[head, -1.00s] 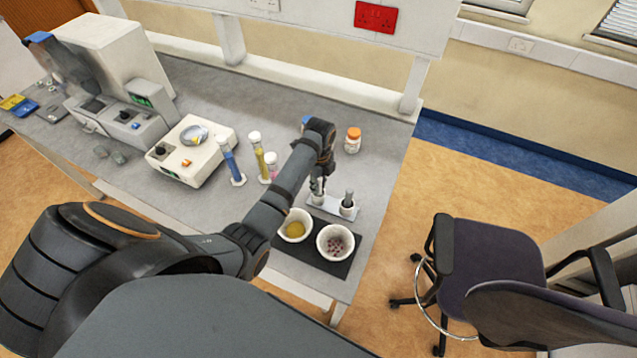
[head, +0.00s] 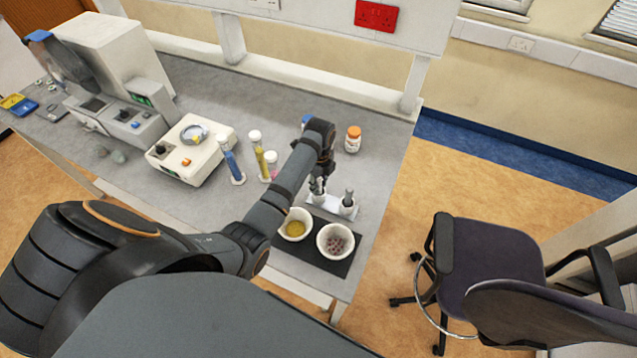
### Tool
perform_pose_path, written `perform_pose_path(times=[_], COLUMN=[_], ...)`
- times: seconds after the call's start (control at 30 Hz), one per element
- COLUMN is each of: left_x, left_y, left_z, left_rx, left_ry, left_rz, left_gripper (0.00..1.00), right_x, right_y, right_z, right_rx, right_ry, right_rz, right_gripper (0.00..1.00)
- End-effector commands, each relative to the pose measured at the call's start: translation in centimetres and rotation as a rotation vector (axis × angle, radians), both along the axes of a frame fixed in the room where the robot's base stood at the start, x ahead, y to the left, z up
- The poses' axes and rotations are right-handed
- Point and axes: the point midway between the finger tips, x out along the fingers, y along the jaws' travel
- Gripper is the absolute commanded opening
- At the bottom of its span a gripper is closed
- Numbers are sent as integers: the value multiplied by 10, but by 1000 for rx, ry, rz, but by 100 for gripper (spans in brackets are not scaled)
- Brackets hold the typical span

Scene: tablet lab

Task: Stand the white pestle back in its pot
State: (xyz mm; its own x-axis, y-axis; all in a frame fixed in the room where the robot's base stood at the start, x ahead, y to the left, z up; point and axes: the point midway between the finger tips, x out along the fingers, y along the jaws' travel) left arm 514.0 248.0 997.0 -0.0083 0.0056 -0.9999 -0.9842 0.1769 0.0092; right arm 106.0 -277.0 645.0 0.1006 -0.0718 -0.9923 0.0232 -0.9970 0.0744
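My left gripper (head: 318,186) points down over the left pot (head: 318,198) of a small white stand at the right end of the bench. Its fingers are small and dark here, and I cannot tell whether they are open or shut. I cannot make out the white pestle clearly; the gripper and arm cover the space around the left pot. A grey-topped pestle (head: 348,196) stands upright in the right pot (head: 347,209). My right gripper is not in view.
Two white bowls, one with yellow contents (head: 295,224) and one with pinkish pieces (head: 335,241), sit on a black mat (head: 312,263) in front of the stand. An orange-capped bottle (head: 352,140) stands behind. Tubes (head: 232,165) and a balance (head: 190,150) are left.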

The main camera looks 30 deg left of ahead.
Motion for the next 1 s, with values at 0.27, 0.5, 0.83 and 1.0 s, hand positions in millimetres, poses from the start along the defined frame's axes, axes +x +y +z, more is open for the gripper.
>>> perform_pose_path(times=[0.27,0.5,0.83,1.0], left_x=[0,1,1,1], left_y=[0,0,0,0], left_z=[0,14,69,75], left_rx=[0,0,0,0], left_ry=[0,-3,-1,0], left_rz=[0,0,1,0], left_gripper=[47,47,47,47], right_x=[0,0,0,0], right_y=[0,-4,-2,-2], right_z=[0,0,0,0], right_rx=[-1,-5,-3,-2], right_ry=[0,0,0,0], right_rz=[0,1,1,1], right_gripper=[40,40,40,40])
